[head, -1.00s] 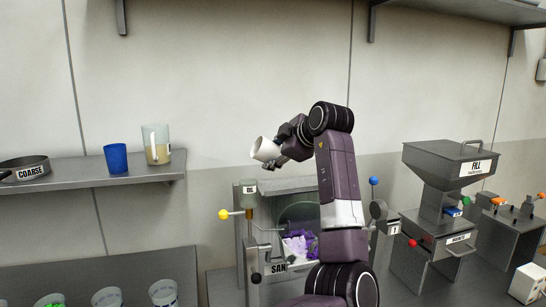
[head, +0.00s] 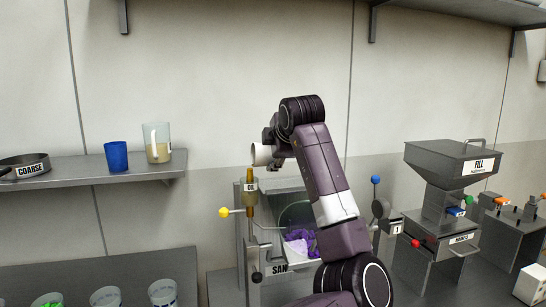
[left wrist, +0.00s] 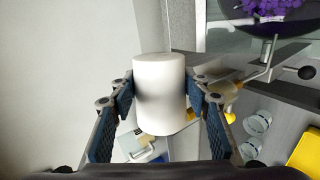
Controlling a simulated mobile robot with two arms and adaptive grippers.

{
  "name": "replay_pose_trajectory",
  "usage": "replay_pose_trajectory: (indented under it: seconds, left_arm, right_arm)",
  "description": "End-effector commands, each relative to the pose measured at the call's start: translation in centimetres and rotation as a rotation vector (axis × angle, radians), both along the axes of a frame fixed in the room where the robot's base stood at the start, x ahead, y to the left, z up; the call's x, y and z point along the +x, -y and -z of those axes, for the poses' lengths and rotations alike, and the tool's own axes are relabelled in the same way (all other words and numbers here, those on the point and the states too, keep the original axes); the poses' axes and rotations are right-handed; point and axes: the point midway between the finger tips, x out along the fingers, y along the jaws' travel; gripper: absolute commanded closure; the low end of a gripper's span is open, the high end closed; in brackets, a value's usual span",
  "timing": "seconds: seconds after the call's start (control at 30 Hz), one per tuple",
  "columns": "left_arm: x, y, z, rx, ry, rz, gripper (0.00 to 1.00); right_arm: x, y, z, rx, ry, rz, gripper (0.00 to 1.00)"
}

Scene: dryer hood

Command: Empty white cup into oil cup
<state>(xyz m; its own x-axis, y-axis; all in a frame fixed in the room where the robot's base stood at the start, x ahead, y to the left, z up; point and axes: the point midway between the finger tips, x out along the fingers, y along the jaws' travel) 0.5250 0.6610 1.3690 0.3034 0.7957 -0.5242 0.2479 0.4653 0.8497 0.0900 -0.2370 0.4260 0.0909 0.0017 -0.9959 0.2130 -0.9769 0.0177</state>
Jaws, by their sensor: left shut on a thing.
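The white cup (head: 261,155) is tipped on its side, its mouth facing left, above the oil cup. My left gripper (head: 277,148) is shut on it; in the left wrist view the white cup (left wrist: 160,95) sits between the two finger pads. The oil cup (head: 250,199), a narrow upright vessel with an OIL label, stands just below the mouth. Amber colour shows in it below the label, and an amber column stands above the label under the mouth. The inside of the white cup is hidden. My right gripper is not in view.
A yellow-knobbed lever (head: 224,212) sticks out left of the oil cup. A blue cup (head: 116,157) and a glass jug (head: 158,143) stand on the left shelf.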

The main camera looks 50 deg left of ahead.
Motion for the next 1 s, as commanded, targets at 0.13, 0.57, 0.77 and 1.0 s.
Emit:
replay_pose_trajectory:
  seconds: [0.13,0.57,0.77,1.0]
  left_arm:
    - [-0.2,-0.1,0.2,-0.021,0.057,-0.001,0.84]
    - [-0.8,-0.3,-0.3,-0.074,0.205,-0.001,0.84]
    - [-1.1,-0.4,-0.6,-0.098,0.271,0.0,0.84]
    - [-1.4,-0.5,-1.0,-0.127,0.351,-0.001,0.84]
  right_arm:
    - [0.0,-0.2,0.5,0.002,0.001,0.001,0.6]
    - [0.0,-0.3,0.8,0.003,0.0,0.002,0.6]
    - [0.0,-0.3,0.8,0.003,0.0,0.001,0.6]
    - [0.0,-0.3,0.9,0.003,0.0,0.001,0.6]
